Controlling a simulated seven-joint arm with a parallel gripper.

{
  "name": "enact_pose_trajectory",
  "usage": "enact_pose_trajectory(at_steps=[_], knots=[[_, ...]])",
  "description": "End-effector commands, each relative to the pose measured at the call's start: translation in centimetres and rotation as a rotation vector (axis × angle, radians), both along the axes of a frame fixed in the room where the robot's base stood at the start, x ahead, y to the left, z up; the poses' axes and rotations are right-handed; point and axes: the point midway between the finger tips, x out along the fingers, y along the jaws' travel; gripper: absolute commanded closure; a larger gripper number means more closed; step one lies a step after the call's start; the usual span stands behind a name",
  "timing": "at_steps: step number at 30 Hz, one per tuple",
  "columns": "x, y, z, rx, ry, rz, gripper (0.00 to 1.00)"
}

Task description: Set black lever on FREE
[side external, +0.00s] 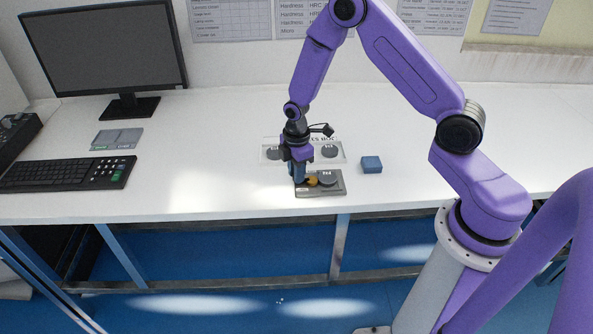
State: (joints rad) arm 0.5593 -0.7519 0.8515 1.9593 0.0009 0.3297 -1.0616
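I cannot make out a black lever or the word FREE in this view. My gripper (300,181) points down at the left end of a small grey plate (333,189) near the table's front edge. The plate carries a dark round disc (327,177) with white marks and a small yellow-brown round piece (312,181) beside my gripper. My fingers are small and partly overlap the plate's left end. I cannot tell whether they are open, shut or holding something, or whether they touch the plate.
A white labelled sheet (340,153) with dark discs lies behind the plate. A blue block (371,164) sits to the right. A monitor (105,50), a keyboard (67,174) and grey flat blocks (117,138) stand left. The white table (210,150) is clear between them.

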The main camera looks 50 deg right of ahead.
Motion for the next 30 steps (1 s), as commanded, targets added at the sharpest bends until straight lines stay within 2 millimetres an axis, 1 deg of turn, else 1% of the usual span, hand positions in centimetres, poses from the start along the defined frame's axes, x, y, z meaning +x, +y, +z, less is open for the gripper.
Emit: enact_pose_trajectory(at_steps=[8,14,20,30], knots=[[0.0,0.0,0.0,0.0,0.0,-0.007,1.0],[0.2,-0.2,0.0,-0.001,0.001,-0.063,1.0],[0.6,-0.5,0.0,0.0,0.001,-0.194,1.0],[1.4,-1.5,0.0,-0.001,0.003,-0.51,1.0]])
